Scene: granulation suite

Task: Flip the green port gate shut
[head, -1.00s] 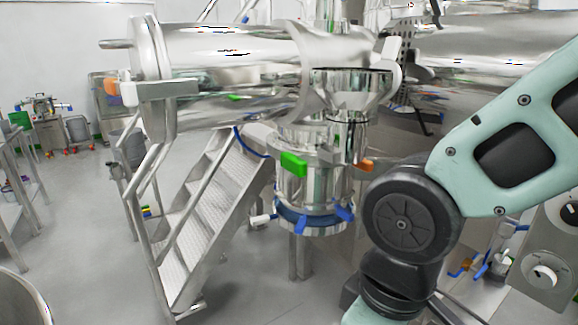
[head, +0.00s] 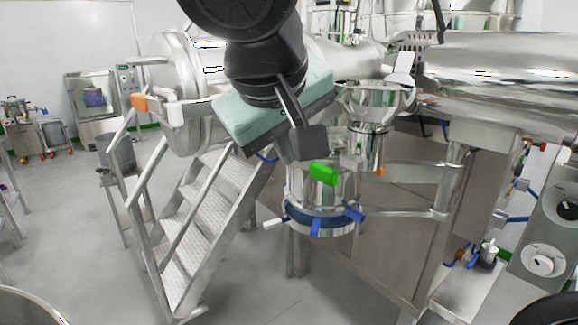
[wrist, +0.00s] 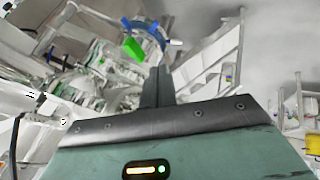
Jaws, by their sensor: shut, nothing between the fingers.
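The green port gate shows as a green block (head: 322,173) on the front of the upright steel port, above a blue ring clamp. It also shows in the wrist view (wrist: 133,49), just left of my fingers' tips. My gripper (head: 306,147) hangs close above and to the left of the green block in the head view. In the wrist view its fingers (wrist: 157,72) are together and empty. The gate's hinge is too small to make out.
The blue ring clamp (head: 320,222) with blue handles sits below. A steel funnel (head: 378,97) stands right of my gripper. Metal stairs (head: 205,210) rise at left, and a steel frame leg (head: 440,230) stands at right. The floor at the front is clear.

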